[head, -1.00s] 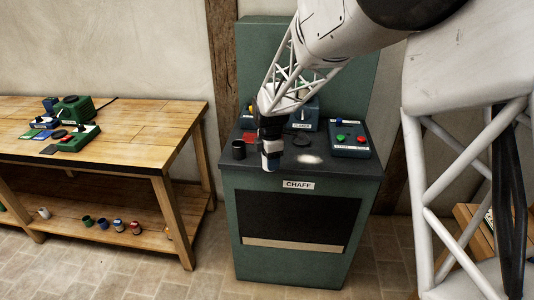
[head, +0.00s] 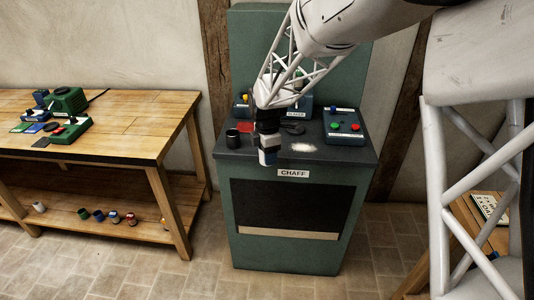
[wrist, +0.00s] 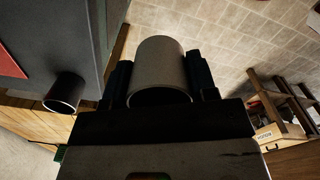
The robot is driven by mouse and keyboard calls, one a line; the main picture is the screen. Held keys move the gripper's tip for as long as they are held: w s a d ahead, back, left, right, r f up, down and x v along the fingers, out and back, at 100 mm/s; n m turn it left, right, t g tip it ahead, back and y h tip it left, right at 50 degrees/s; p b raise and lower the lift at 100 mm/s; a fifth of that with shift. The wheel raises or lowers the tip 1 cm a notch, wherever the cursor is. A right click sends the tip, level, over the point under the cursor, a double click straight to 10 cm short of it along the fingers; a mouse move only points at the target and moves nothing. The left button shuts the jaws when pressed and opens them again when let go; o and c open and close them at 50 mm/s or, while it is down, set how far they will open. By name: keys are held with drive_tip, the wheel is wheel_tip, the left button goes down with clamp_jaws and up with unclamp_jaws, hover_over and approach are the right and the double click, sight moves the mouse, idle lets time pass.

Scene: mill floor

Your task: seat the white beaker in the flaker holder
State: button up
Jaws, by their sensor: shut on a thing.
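My gripper (wrist: 158,85) is shut on the white beaker (wrist: 160,62), whose pale side shows between the dark fingers in the wrist view. In the head view my gripper (head: 268,152) hangs near the front edge of the green cabinet's dark top, with the beaker's pale end pointing down. The flaker (head: 297,113) stands at the back of that top, partly behind my arm. A dark round piece (head: 292,128) lies in front of it; I cannot tell whether this is the holder. The beaker is apart from the flaker.
A black cup (head: 232,138) and a red patch (head: 246,127) lie left of my gripper. A wooden bench (head: 130,125) with several items stands left.

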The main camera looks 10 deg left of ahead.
drive_tip(key=shift+n, duration=0.9)
drive_tip(key=w, duration=0.4)
drive_tip(key=w+d+r, duration=0.1)
drive_tip(key=w, duration=0.2)
drive_tip(key=w+d, duration=0.1)
drive_tip(key=w, duration=0.3)
drive_tip(key=shift+w+d+r, duration=0.2)
drive_tip(key=shift+w+d, duration=0.05)
drive_tip(key=shift+w, duration=0.05)
drive_tip(key=w+d+n, duration=0.1)
drive_tip(key=w+d, duration=0.2)
drive_tip(key=w, duration=0.4)
drive_tip(key=w+d+r+n, duration=0.1)
drive_tip(key=w+d, duration=0.2)
drive_tip(key=w, duration=0.4)
drive_tip(key=shift+w+d+n, duration=0.3)
drive_tip(key=shift+w+n, duration=0.05)
drive_tip(key=shift+n, duration=0.05)
drive_tip(key=shift+f, duration=0.15)
drive_tip(key=shift+f, duration=2.7)
drive_tip(key=shift+f, duration=0.65)
drive_tip(key=o, duration=0.7)
